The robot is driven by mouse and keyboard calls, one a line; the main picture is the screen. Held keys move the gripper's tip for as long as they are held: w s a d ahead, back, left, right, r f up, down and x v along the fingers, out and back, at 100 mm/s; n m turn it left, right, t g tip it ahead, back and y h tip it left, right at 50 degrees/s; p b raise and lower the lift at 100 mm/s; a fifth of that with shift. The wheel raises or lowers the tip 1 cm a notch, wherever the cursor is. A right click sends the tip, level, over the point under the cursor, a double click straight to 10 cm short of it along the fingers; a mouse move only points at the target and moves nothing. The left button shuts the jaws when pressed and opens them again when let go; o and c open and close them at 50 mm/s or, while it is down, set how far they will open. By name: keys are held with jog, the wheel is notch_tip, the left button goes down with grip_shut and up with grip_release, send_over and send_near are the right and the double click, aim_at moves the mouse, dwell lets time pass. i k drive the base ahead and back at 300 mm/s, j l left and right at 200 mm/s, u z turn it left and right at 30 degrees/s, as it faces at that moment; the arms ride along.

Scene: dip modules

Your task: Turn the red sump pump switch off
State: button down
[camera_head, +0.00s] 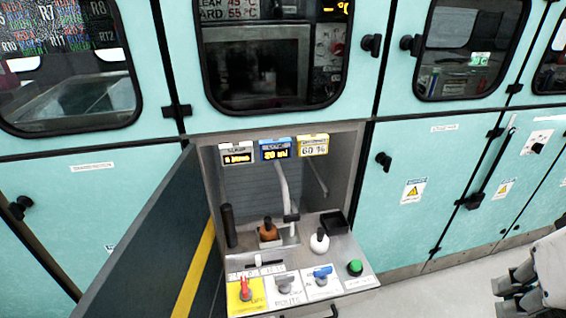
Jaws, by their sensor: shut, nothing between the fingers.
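The red switch (246,288) sits on a yellow plate at the front left of a pull-out panel inside an open cabinet bay. Its handle appears to stand roughly upright; its label is too small to read surely. My gripper (504,296) is at the lower right edge, shut and empty. It is well to the right of the panel and apart from it, over the floor. Nothing covers the red switch.
Right of the red switch are a grey knob (284,284), a blue switch (322,272) and a green button (355,267). An open dark door (150,250) borders the left side.

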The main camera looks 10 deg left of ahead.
aim_at(243, 279)
jog(key=u, duration=1.05)
